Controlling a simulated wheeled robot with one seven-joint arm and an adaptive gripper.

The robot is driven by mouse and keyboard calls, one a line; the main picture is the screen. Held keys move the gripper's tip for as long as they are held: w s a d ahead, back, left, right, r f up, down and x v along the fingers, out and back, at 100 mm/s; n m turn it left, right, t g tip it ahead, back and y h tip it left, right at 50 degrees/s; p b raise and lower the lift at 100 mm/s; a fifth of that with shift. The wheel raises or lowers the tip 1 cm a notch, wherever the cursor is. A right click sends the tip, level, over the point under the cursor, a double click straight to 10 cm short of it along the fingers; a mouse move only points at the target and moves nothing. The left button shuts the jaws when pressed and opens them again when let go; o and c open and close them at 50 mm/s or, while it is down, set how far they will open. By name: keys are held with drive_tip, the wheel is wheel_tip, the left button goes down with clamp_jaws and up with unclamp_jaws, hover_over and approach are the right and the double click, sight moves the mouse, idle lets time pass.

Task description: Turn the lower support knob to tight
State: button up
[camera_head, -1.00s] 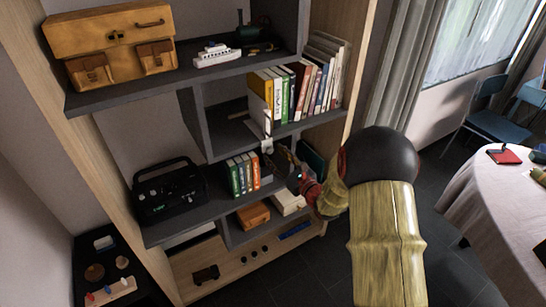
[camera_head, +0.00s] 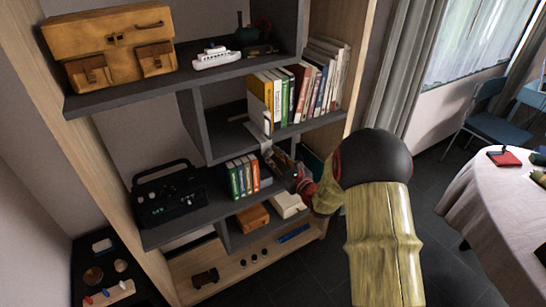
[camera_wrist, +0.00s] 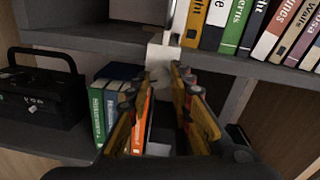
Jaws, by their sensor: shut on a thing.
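A slim white upright piece (camera_head: 267,122) stands at the shelf edge in front of the books. In the wrist view its white post (camera_wrist: 179,20) rises from a pale block (camera_wrist: 162,54), which appears to be the support with the knob. My gripper (camera_head: 271,153) reaches in from the right to just below this piece. In the wrist view the yellow-sided fingers of my gripper (camera_wrist: 166,82) close around a small pale part directly under the block. The fingertips hide most of that part, so its shape and how tight it is cannot be told.
Books (camera_head: 293,90) stand just behind and right of the white piece. Several more books (camera_head: 243,176) and a black radio (camera_head: 170,195) sit on the shelf below. The shelf edge (camera_wrist: 85,42) runs close to the fingers. Floor and a round table lie to the right.

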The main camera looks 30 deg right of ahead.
clamp_jaws()
drive_tip(key=shift+m, duration=0.3)
drive_tip(key=m+p, duration=0.2)
drive_tip(key=m, duration=0.1)
drive_tip(key=shift+p, duration=0.35)
drive_tip(key=m+p, duration=0.4)
drive_tip(key=m, duration=0.3)
drive_tip(key=shift+m+p, duration=0.35)
drive_tip(key=shift+m, duration=0.05)
drive_tip(key=m+h+p, duration=0.1)
drive_tip(key=m+p, duration=0.2)
drive_tip(key=m, duration=0.2)
drive_tip(key=shift+m+t+p, duration=0.3)
drive_tip(key=shift+m, duration=0.1)
drive_tip(key=m+p, duration=0.3)
drive_tip(key=m, duration=0.2)
drive_tip(key=shift+a+f+m, duration=0.1)
drive_tip(key=shift+f+m, duration=0.05)
drive_tip(key=shift+m, duration=0.15)
drive_tip(key=shift+s, duration=0.1)
drive_tip(key=o, duration=0.8)
unclamp_jaws()
drive_tip(key=shift+c, duration=0.2)
